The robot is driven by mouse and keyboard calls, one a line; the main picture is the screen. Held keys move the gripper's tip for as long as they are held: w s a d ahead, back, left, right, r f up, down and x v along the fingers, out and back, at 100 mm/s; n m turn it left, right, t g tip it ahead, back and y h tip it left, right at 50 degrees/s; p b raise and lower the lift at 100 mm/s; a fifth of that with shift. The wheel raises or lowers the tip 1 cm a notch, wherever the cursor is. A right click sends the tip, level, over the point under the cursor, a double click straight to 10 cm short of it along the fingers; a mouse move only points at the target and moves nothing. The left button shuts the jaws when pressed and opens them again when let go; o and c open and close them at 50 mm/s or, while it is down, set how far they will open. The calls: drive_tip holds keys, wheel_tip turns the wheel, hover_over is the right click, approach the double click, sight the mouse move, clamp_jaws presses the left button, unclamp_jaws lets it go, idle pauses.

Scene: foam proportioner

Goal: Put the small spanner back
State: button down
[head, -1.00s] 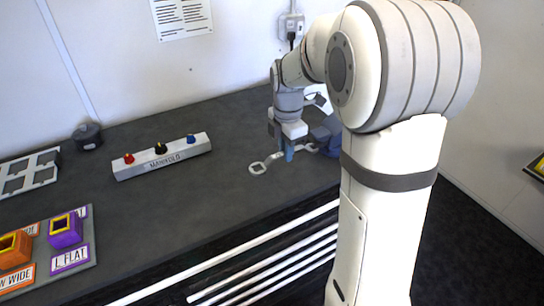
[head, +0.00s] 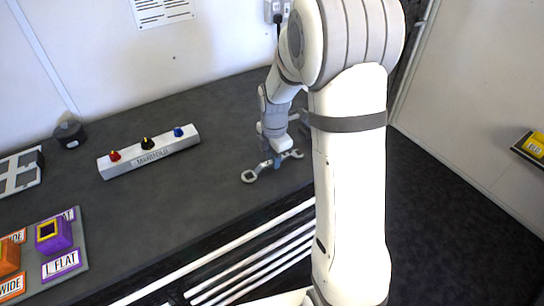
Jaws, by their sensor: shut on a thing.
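The small spanner (head: 252,175) is a light grey metal tool with a ring-shaped end at its left and another end at its right. It shows in the head view near the right end of the dark bench. My gripper (head: 276,163) is shut on the middle of its shaft, with a blue fingertip showing there. The spanner appears at or just above the bench top; I cannot tell whether it touches. My arm hides part of the bench behind and to the right.
A white manifold block (head: 150,152) with red, black and blue knobs stands left of the spanner. A grey board with purple (head: 54,234) and orange blocks is at front left. A white rack (head: 20,172) and dark round object (head: 69,133) lie far left. The middle bench is clear.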

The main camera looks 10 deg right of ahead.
drive_tip(key=shift+s, duration=0.1)
drive_tip(key=c, duration=1.8)
unclamp_jaws()
drive_tip(key=shift+f, duration=0.1)
drive_tip(key=o, duration=0.4)
drive_tip(key=shift+o, duration=0.2)
wheel_tip(320, 180, up, 11)
drive_tip(key=b, duration=0.1)
drive_tip(key=s+r+m+t, duration=0.1)
drive_tip(key=s+r+m, duration=0.1)
drive_tip(key=s+m, duration=0.8)
drive_tip(key=s+r+m+t, duration=0.2)
drive_tip(key=s+m, duration=0.9)
drive_tip(key=shift+s+m, duration=0.25)
drive_tip(key=shift+m, duration=0.15)
